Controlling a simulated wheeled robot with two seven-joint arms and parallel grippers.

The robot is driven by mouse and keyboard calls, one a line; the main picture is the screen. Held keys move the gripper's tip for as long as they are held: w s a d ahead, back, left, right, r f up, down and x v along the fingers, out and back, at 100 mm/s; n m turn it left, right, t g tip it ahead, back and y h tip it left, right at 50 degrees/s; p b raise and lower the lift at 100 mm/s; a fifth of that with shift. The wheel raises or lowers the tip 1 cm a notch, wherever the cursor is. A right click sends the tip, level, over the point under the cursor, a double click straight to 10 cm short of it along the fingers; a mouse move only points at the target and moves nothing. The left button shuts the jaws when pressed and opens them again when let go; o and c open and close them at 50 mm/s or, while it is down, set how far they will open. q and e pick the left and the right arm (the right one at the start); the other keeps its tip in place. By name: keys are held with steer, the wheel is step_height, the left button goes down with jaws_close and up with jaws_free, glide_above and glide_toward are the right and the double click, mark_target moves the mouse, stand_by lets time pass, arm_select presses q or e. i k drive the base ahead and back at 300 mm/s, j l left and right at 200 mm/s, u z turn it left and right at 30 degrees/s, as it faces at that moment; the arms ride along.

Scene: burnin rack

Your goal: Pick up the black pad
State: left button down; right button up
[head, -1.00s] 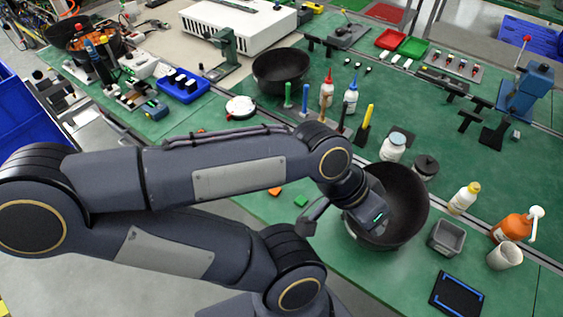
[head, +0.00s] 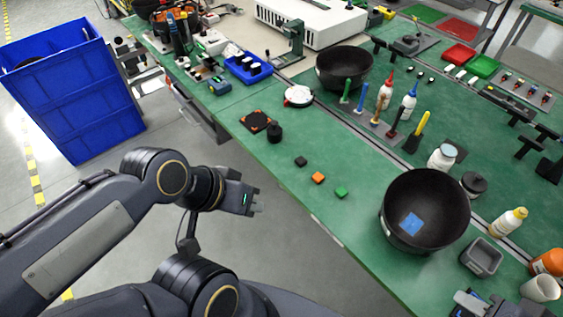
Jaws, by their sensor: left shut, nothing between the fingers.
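The black pad (head: 300,161) looks like a small dark square piece on the green table near its front edge, in a row with an orange piece (head: 318,177) and a green piece (head: 341,192). My left gripper (head: 257,204) is shut and empty, out past the table's front edge, below and left of the pad in the head view and apart from it.
A black bowl (head: 452,205) with a blue square (head: 411,223) inside stands right of the pieces. A dark square with an orange ring (head: 256,121) and a black knob (head: 275,132) lie to the left. A blue bin (head: 75,95) stands on the floor.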

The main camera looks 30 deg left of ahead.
mark_target(300, 161)
steer(key=u, duration=0.75)
steer(key=i+j+z, duration=0.25)
steer(key=j, duration=0.4)
steer(key=i+j+z, duration=0.25)
steer(key=j, duration=0.45)
steer(key=i+j+z, duration=0.1)
steer(key=j+z, duration=0.2)
steer(key=j, duration=0.4)
steer(key=j+z, duration=0.25)
steer(key=j, duration=0.45)
